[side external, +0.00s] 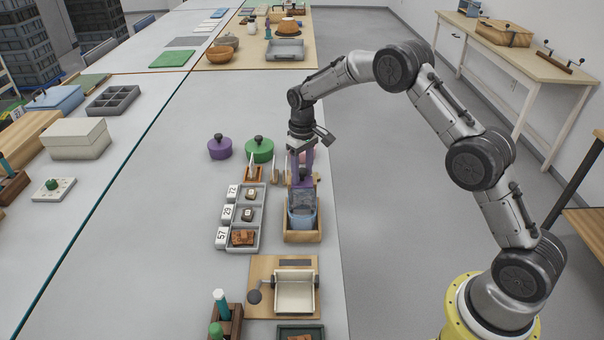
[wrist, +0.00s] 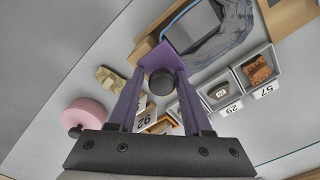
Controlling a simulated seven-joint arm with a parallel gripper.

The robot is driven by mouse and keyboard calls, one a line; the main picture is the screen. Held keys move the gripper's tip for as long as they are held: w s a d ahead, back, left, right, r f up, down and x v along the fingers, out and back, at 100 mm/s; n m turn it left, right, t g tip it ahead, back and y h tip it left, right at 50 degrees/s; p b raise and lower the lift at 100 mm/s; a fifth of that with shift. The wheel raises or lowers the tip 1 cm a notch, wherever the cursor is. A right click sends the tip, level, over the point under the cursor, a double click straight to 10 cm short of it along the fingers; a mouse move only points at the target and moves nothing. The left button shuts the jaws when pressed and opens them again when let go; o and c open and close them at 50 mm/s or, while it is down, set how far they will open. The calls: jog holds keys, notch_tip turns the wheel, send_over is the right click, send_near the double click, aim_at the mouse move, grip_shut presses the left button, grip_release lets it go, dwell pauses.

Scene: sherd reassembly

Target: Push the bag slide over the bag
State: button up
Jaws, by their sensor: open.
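The bag (side external: 302,216) is a blue-grey, see-through bag in a wooden box (side external: 302,237); it also shows in the wrist view (wrist: 228,42) at the top right. In the side view my gripper (side external: 302,180) is low over the far end of the box, and the plate is hard to make out there.
A grey tray (side external: 262,222) with sherds and number cards stands close left of the box. A green pot (side external: 259,149) and a purple pot (side external: 220,147) stand behind. A board with a cream tray (side external: 294,292) lies in front. The table's right edge is close.

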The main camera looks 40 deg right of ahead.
jog(key=shift+a+r, duration=0.1)
jog(key=shift+r, duration=2.6)
jog(key=shift+r, duration=0.25)
notch_tip(320, 180, up, 14)
jog(key=s+a+t, duration=0.2)
jog(key=s, duration=0.1)
jog(key=s+a+r+t, duration=0.1)
jog(key=s+r+t, duration=0.1)
jog(key=s+r, duration=0.8)
jog(key=s+a+t, duration=0.2)
jog(key=s, duration=1.5)
jog(key=s+f, duration=0.8)
